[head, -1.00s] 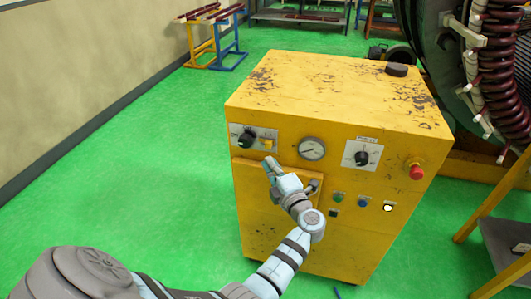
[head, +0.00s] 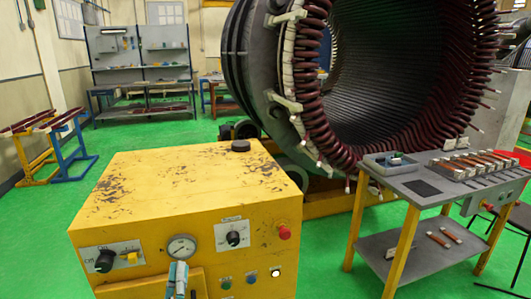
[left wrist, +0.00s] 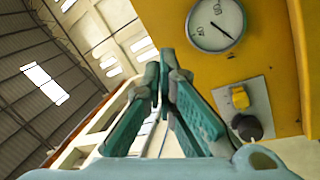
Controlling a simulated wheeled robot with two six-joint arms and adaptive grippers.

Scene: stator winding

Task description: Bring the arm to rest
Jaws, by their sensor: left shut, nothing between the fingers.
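My left gripper (head: 178,272) shows at the bottom edge of the head view, in front of the yellow cabinet's panel and just below its gauge. In the left wrist view its two fingers (left wrist: 166,62) come together at the tips, shut with nothing between them. The rest of my left arm is out of the head view. The yellow cabinet (head: 195,170) carries a gauge (head: 181,248), dark knobs and a red button (head: 284,232). The gauge also shows in the left wrist view (left wrist: 215,22). I cannot tell the gap between fingers and panel. My right gripper is not in view.
A large stator (head: 335,90) with dark red coils stands behind the cabinet. A grey-topped table (head: 425,192) with a tray and parts stands at the right. Trestles (head: 45,145) and a workbench (head: 145,95) stand farther back. Green floor is clear at left.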

